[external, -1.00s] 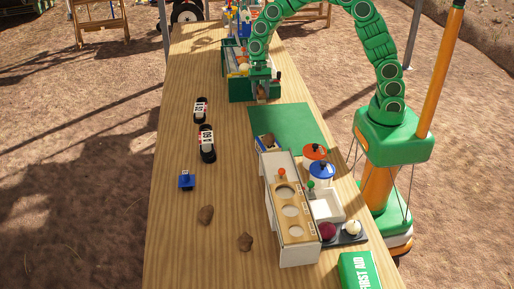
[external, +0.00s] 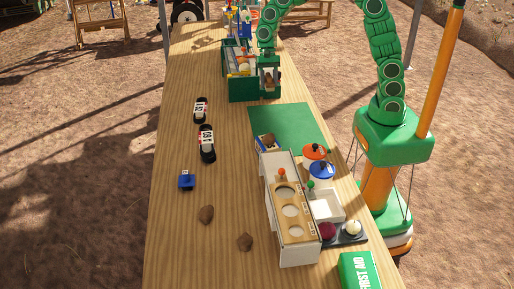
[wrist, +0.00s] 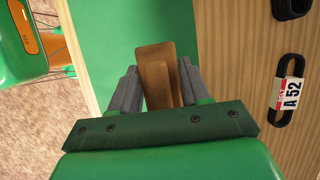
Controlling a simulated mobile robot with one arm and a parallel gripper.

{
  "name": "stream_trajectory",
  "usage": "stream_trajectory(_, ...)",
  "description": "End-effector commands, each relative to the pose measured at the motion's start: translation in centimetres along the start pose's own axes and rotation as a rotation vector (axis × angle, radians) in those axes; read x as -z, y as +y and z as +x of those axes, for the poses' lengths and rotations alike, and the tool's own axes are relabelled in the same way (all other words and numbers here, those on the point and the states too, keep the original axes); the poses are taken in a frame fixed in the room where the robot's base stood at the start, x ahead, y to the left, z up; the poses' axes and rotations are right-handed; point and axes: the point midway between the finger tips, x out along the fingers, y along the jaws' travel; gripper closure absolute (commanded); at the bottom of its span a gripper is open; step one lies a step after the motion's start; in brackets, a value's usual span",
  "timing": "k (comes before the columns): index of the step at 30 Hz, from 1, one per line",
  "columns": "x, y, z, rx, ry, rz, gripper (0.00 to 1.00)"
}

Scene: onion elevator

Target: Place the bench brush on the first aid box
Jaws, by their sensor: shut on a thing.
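My gripper (external: 269,84) is at the right front end of the green crate (external: 246,91) at the far part of the table. It is shut on a brown wooden piece, which looks like the handle of the bench brush (wrist: 156,72). In the wrist view the brush stands out between the two grey fingers (wrist: 157,90); no bristles show. The green first aid box (external: 358,272), with white lettering, lies at the near right edge of the table, partly cut off by the picture's bottom edge.
A green mat (external: 285,125) lies between the crate and a white holder with round holes (external: 292,225). Orange and blue lidded pots (external: 321,171) and a dark tray (external: 347,236) stand beside the holder. Labelled black bundles (external: 207,143) and brown lumps (external: 206,215) lie left.

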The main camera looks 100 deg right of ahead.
Motion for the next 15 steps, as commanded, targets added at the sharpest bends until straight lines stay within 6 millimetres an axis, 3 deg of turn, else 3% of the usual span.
stream_trajectory(1, -0.5, -0.2, -1.5, 0.009, 0.004, -0.001, 0.85)
stream_trajectory(8, -2.5, -0.1, -6.2, 0.004, 0.002, 0.0, 0.85)
stream_trajectory(15, -5.5, -1.6, -5.0, -0.015, 0.003, -0.032, 0.85)
